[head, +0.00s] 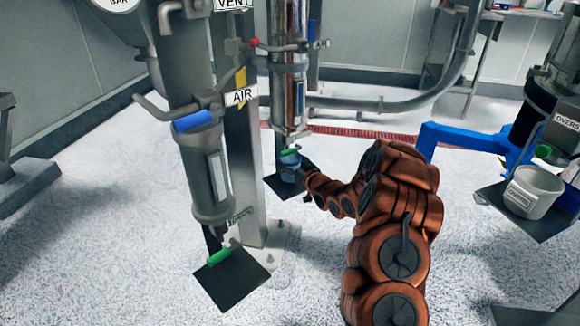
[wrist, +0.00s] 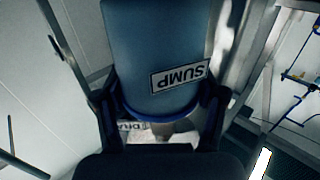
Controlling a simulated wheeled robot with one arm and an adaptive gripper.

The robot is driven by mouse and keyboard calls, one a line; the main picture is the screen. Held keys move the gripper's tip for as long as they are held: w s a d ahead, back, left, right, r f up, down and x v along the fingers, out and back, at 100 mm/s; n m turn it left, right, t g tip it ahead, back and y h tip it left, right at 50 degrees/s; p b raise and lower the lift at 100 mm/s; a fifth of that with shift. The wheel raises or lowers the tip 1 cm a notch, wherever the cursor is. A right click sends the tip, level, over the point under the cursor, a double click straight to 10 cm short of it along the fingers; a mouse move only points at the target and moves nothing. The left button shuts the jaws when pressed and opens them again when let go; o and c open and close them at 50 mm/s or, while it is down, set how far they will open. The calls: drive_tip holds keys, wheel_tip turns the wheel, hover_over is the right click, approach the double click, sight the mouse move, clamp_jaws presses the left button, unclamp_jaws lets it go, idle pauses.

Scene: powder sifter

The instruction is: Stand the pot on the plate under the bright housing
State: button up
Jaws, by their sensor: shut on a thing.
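A blue pot (head: 289,160) is in my gripper (head: 303,171) below the bright shiny housing (head: 288,80) in the head view. In the wrist view the pot (wrist: 150,40) fills the upper middle and bears a SUMP label. The two fingers of my gripper (wrist: 160,112) are shut on its sides. The dark plate (head: 280,188) lies under the bright housing, just below the pot. My gripper partly hides the pot and plate, and I cannot tell whether they touch. A green piece (head: 291,151) shows at the pot's top.
A grey housing (head: 205,165) with a blue band stands at left, with an empty dark plate (head: 232,280) and a green handle (head: 219,257) below. At right, a whitish pot (head: 533,190) stands on another dark plate (head: 497,201). A post (head: 247,170) stands left of the bright housing.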

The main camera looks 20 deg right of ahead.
drive_tip(key=shift+w+f+b, duration=0.15)
drive_tip(key=shift+f+b, duration=0.2)
drive_tip(key=shift+f, duration=0.4)
drive_tip(key=shift+f, duration=0.15)
drive_tip(key=o, duration=1.1)
drive_tip(key=shift+o, duration=0.2)
drive_tip(key=shift+r, duration=0.2)
drive_tip(key=shift+s+d, duration=0.15)
drive_tip(key=shift+s, duration=0.3)
drive_tip(key=s+d+p, duration=0.2)
drive_tip(key=s, duration=0.9)
drive_tip(key=shift+p, duration=0.4)
drive_tip(key=shift+a, duration=0.1)
